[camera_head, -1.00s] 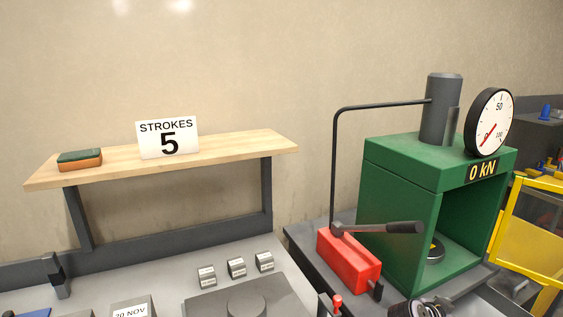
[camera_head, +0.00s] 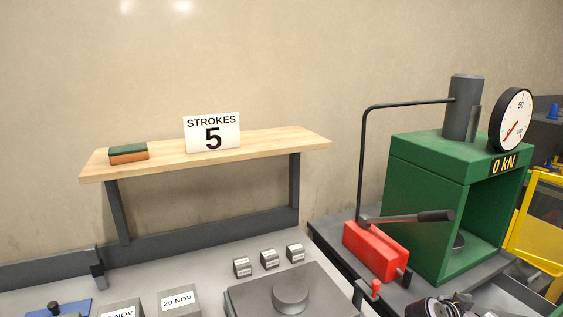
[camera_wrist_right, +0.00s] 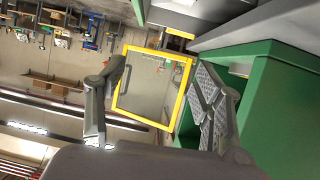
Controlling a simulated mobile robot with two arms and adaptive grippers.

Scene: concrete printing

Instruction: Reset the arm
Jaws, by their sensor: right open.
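My right gripper (camera_wrist_right: 160,98) shows in the right wrist view with its two fingers spread wide and nothing between them. Beyond the fingers are a yellow-framed clear panel (camera_wrist_right: 187,78) and the green press (camera_wrist_right: 285,115). In the head view the green press (camera_head: 425,190) stands at the right, with a round gauge (camera_head: 516,120) and a "0 kN" display (camera_head: 503,164). The red hand pump (camera_head: 376,250) sits beside it, its lever (camera_head: 410,217) lying nearly level and pointing right. My left gripper is not in view.
A wooden shelf (camera_head: 270,146) holds a "STROKES 5" sign (camera_head: 212,133) and a green-and-orange block (camera_head: 128,153). Below it, the grey bench carries several small labelled blocks (camera_head: 269,258) and a dark plate with a round knob (camera_head: 291,290). A black pipe (camera_head: 363,160) rises from the pump.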

